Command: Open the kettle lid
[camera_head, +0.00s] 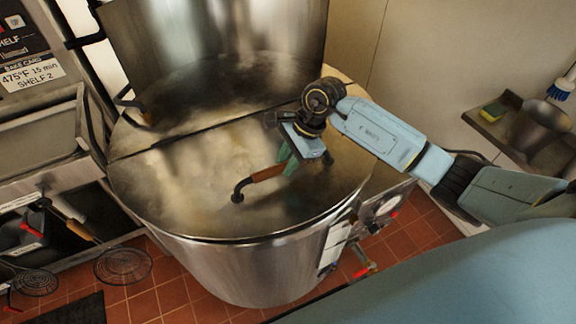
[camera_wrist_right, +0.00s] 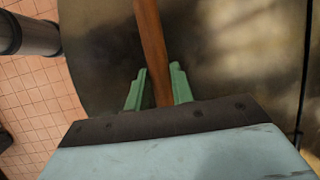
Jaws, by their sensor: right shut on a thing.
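The big steel kettle (camera_head: 230,262) stands in the middle of the head view. Its round lid (camera_head: 180,185) lies flat over the front half and looks closed. The lid handle (camera_head: 266,173) has a brown wooden grip on dark metal ends. My right gripper (camera_head: 287,163) is at the handle, with its green fingers on either side of the wooden grip. In the right wrist view the brown handle (camera_wrist_right: 152,50) runs between the green fingers (camera_wrist_right: 158,88), and they are shut on it. The gripper hides part of the handle. My left gripper is not in view.
A tall steel panel (camera_head: 215,35) rises behind the kettle. A shelf (camera_head: 492,125) with a sponge (camera_head: 494,111) and a metal pot (camera_head: 540,122) is at the right. Oven equipment (camera_head: 45,140) stands at the left. Wire skimmers (camera_head: 123,266) hang over the red tile floor.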

